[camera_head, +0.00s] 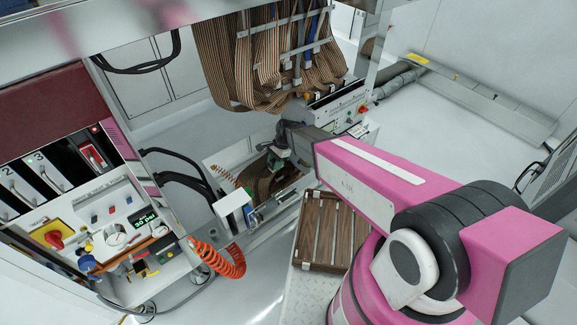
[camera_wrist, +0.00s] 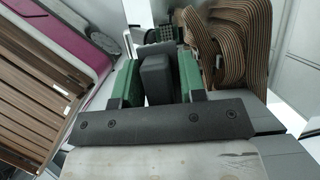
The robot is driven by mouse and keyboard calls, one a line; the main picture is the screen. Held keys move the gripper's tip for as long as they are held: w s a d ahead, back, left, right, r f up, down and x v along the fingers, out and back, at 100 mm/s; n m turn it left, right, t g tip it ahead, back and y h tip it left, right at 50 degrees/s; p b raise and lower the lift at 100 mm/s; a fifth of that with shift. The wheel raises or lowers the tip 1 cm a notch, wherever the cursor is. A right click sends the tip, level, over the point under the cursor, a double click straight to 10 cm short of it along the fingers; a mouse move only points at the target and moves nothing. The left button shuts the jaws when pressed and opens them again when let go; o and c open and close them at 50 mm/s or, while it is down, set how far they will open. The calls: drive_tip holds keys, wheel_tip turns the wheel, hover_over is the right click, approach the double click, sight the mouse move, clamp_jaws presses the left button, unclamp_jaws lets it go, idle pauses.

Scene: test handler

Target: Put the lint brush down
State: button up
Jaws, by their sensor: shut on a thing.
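My gripper (camera_wrist: 157,75) has two green fingers, shut on a dark grey block-like piece (camera_wrist: 155,82) between them, which I take to be the lint brush. Only its near end shows, so its shape beyond the fingers is hidden. In the head view my gripper (camera_head: 277,162) is small, at the end of my pink arm, over the open machine box with brown ribbon cables. The brush cannot be made out clearly there. I cannot tell whether it touches anything below.
A brown slatted wooden surface (camera_head: 325,232) lies beside my arm. Bundles of striped ribbon cable (camera_head: 262,55) hang behind the gripper. A control panel (camera_head: 120,225) and an orange coiled hose (camera_head: 226,262) stand to the left. Open floor (camera_head: 440,130) lies at the right.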

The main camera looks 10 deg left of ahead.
drive_tip(key=w+d+f, duration=0.1)
drive_tip(key=w+f, duration=0.1)
drive_tip(key=w, duration=0.1)
drive_tip(key=w+d+f, duration=0.1)
drive_tip(key=w+f, duration=0.1)
drive_tip(key=w, duration=0.1)
drive_tip(key=w+d+f, duration=0.2)
drive_tip(key=w, duration=0.1)
drive_tip(key=shift+w+f, duration=0.1)
drive_tip(key=shift+w, duration=0.1)
drive_tip(key=shift+f, duration=1.8)
drive_tip(key=shift+f, duration=0.2)
drive_tip(key=o, duration=0.8)
drive_tip(key=shift+r, duration=0.15)
drive_tip(key=v, duration=1.1)
drive_tip(key=s+d+r+n+t+h, duration=0.1)
drive_tip(key=s+d+r, duration=0.3)
drive_tip(key=d, duration=0.7)
drive_tip(key=s+d+r+n+t+h, duration=0.1)
drive_tip(key=s+d+r+n, duration=0.3)
drive_tip(key=d+r, duration=0.5)
drive_tip(key=s+d+r+n+t, duration=0.1)
drive_tip(key=s+d+r+n, duration=0.2)
drive_tip(key=d, duration=1)
drive_tip(key=shift+s+d+r+h, duration=0.2)
drive_tip(key=shift+s+r, duration=0.5)
drive_tip(key=shift+r, duration=0.15)
drive_tip(key=shift+s+d+r+h, duration=0.2)
drive_tip(key=shift+s+r, duration=0.55)
drive_tip(key=shift+r, duration=0.1)
